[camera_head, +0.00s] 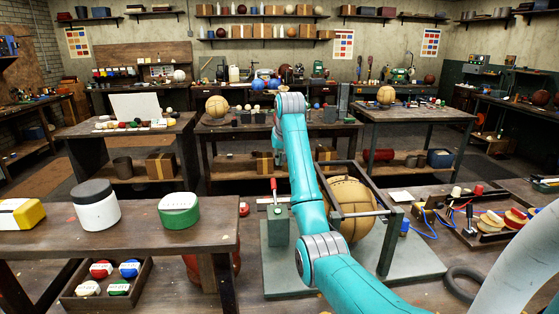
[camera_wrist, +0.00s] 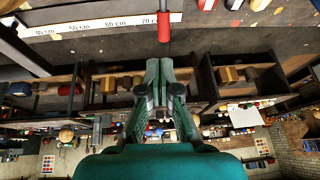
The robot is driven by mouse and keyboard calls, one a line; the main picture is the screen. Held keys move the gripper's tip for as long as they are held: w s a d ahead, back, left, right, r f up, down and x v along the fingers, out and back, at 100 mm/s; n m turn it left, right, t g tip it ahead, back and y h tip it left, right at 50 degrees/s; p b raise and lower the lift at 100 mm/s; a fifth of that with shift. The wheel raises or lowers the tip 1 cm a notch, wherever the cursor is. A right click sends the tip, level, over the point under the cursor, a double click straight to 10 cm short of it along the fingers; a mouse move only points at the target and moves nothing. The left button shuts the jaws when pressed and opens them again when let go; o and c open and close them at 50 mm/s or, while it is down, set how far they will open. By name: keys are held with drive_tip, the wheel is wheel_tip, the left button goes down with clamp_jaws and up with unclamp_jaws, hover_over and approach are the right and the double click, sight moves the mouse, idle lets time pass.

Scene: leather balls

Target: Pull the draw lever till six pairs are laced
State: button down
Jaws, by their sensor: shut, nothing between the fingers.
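The draw lever has a red grip (camera_head: 273,186) and stands on a grey-green block (camera_head: 278,228) just left of my arm. In the wrist view its red grip (camera_wrist: 163,27) is at the top centre, on a grey rod. My gripper (camera_wrist: 165,62) is shut and empty, its dark green fingertips just short of the grip in the picture; I cannot tell the true distance. In the head view my teal arm hides the gripper. A tan leather ball (camera_head: 349,200) sits in a dark metal frame (camera_head: 385,208) right of the arm. Its lacing is too small to count.
A ruler strip (camera_wrist: 100,24) shows in the wrist view. A near-left bench holds a white jar (camera_head: 96,207), a green-white tub (camera_head: 179,211) and a yellow box (camera_head: 20,214). A parts tray (camera_head: 466,237) lies right of the ball. Benches with more balls stand behind.

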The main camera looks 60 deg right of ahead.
sight(274, 182)
drive_tip(key=x, duration=1.1)
drive_tip(key=shift+w+a, duration=0.1)
drive_tip(key=shift+a, duration=0.2)
drive_tip(key=shift+w+d, duration=0.15)
drive_tip(key=shift+w, duration=0.05)
